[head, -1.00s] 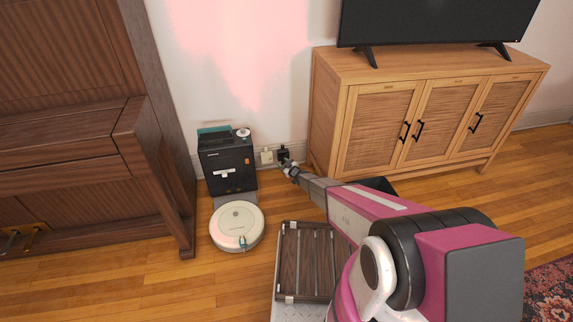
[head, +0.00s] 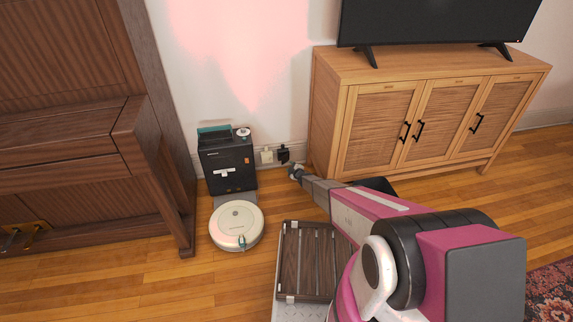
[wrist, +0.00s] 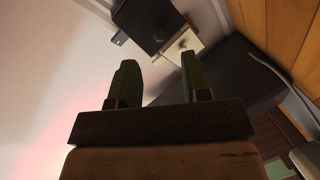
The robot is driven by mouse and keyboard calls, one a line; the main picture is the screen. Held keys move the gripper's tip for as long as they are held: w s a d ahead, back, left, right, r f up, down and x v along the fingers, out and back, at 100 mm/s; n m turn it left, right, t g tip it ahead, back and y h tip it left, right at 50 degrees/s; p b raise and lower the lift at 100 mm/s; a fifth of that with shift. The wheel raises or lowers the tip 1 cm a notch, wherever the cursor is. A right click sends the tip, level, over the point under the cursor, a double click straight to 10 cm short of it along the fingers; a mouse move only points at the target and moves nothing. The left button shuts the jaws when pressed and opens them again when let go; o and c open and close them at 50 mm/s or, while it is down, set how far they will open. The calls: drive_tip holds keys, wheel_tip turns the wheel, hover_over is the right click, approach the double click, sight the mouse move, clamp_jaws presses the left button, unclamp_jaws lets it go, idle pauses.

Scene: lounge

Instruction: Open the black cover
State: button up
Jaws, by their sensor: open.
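The black cover (head: 283,154) is a small black square piece low on the wall, just right of a cream wall plate (head: 267,156). In the wrist view the black cover (wrist: 150,22) lies beyond my fingertips, beside the cream plate (wrist: 182,52). I cannot tell for sure whether it is shut. My gripper (head: 295,173) is low near the wall, slightly right of and below the cover in the head view. In the wrist view my gripper (wrist: 157,78) has its two fingers apart with nothing between them. It looks apart from the cover.
A black vacuum dock (head: 228,165) and a round white robot vacuum (head: 237,226) stand left of the cover. A wooden cabinet (head: 420,120) with a television (head: 440,20) is close on the right. A dark wooden piano-like piece (head: 75,150) fills the left.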

sight(286, 159)
drive_tip(key=x, duration=0.6)
drive_tip(key=shift+w, duration=0.15)
clamp_jaws()
